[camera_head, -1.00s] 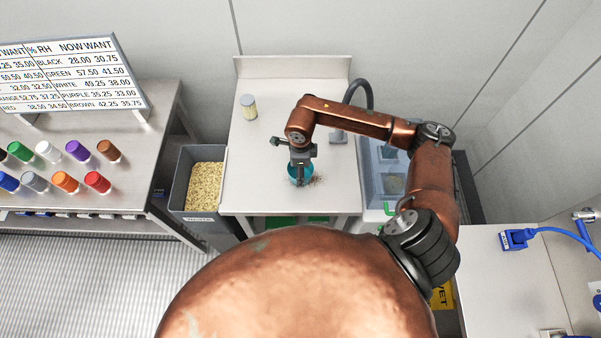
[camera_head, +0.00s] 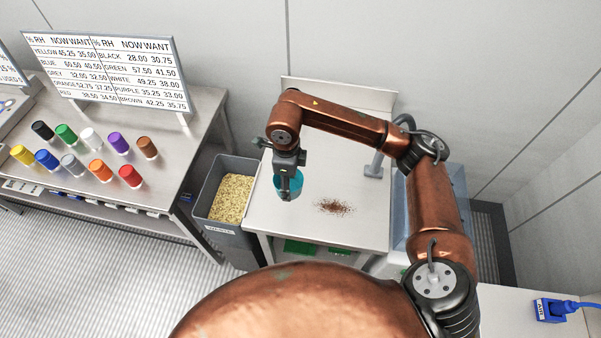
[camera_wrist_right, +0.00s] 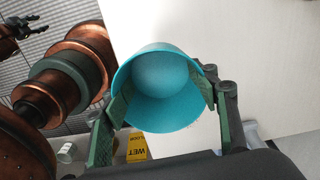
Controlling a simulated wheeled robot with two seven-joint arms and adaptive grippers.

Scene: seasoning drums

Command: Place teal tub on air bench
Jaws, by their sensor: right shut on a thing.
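The teal tub (camera_head: 289,183) is held in my right gripper (camera_head: 287,190) near the left edge of the steel table (camera_head: 352,240). In the right wrist view the tub (camera_wrist_right: 165,88) lies between the two green fingers, its mouth facing the camera; its inside looks empty. A dark gripper, apparently my left (camera_wrist_right: 14,28), shows at the corner of the right wrist view, too small to judge.
Brown powder (camera_head: 335,207) lies on the steel table. A grey waste bin (camera_head: 212,187) of pale yellow granules stands between table and left bench. Coloured-lid jars (camera_head: 118,144) fill much of the bench front below the %RH board (camera_head: 110,72). A translucent blue box (camera_head: 455,200) stands at the right.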

